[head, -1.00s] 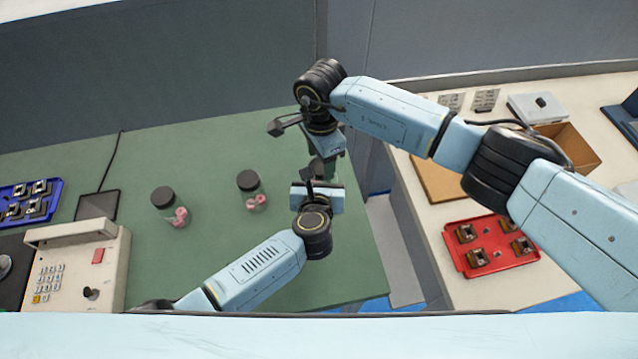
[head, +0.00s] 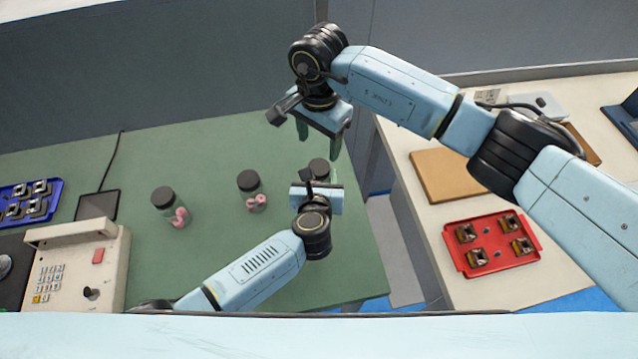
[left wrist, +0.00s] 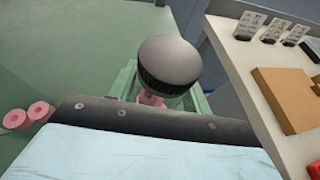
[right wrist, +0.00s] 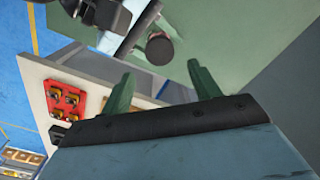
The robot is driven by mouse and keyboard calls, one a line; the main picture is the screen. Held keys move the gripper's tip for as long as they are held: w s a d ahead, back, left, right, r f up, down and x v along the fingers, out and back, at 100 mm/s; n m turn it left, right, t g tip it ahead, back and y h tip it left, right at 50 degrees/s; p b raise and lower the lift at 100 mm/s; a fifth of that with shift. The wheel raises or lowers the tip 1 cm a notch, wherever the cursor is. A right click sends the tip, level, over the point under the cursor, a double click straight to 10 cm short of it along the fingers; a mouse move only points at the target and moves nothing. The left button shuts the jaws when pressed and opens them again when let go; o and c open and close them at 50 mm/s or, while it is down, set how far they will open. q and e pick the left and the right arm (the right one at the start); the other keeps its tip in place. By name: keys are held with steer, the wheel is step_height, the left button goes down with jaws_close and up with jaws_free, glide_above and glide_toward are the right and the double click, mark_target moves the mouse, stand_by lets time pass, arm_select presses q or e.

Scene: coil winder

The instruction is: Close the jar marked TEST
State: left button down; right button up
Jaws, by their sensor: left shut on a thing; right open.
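My left gripper (head: 318,186) is shut on a jar with a black lid (head: 319,167) at the right part of the green table. In the left wrist view the lid (left wrist: 169,62) sits over the jar, with pink contents (left wrist: 151,98) below it, between the green fingers. I cannot tell whether the lid is fully seated. My right gripper (head: 319,140) is open and empty, above and behind this lid. The right wrist view shows the lid (right wrist: 160,48) apart from the open fingers. I cannot read any TEST mark.
Two more black-lidded jars with pink contents, one nearer (head: 252,192) and one farther left (head: 170,208), stand on the green table (head: 225,160). A keypad device (head: 75,265) and blue tray (head: 28,200) are at left. A red tray (head: 490,270) lies on the right-hand bench.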

mark_target(319, 166)
steer(key=shift+r+n, duration=0.35)
steer(key=shift+n, duration=0.15)
steer(key=shift+f, duration=0.1)
steer(key=shift+f, duration=3.95)
steer(key=c, duration=1)
steer(key=m, duration=0.6)
steer(key=shift+m, duration=0.4)
